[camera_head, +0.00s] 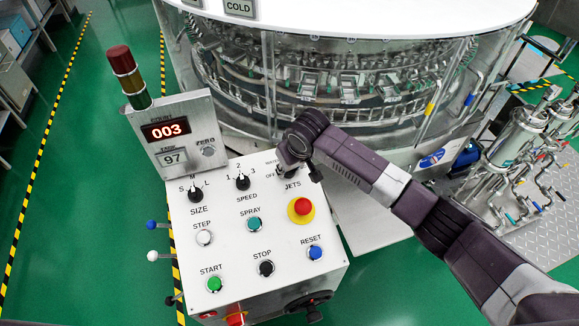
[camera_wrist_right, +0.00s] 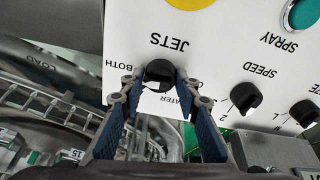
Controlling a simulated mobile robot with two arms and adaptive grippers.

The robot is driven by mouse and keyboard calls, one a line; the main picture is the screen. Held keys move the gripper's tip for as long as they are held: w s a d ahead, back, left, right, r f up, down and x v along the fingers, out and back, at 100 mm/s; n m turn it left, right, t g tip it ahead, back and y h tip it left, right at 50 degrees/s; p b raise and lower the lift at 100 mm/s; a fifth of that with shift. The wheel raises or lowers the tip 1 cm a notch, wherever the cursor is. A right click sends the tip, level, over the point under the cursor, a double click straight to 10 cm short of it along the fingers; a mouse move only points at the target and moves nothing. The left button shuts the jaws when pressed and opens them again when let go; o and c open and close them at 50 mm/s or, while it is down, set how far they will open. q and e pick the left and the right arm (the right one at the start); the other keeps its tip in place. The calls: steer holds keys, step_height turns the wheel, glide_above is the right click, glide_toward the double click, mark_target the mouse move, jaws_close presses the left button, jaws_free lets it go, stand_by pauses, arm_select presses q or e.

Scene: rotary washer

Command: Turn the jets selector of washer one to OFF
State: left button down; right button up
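The fingers are spread; whether the tips touch the knob is hard to tell. BOTH shows left of the knob, and a partly covered WATER label shows right. In the head view my right gripper (camera_head: 290,160) covers most of the selector; OFF is partly visible beside it. The pointer direction is unclear. My left gripper is out of view.
The speed knob (camera_head: 242,182) and size knob (camera_head: 195,194) sit left of the jets selector. A red emergency button (camera_head: 302,206) is just below it. The display box (camera_head: 180,135) stands at the panel's back left. The washer drum (camera_head: 340,85) is behind.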

steer(key=shift+c, duration=1.4)
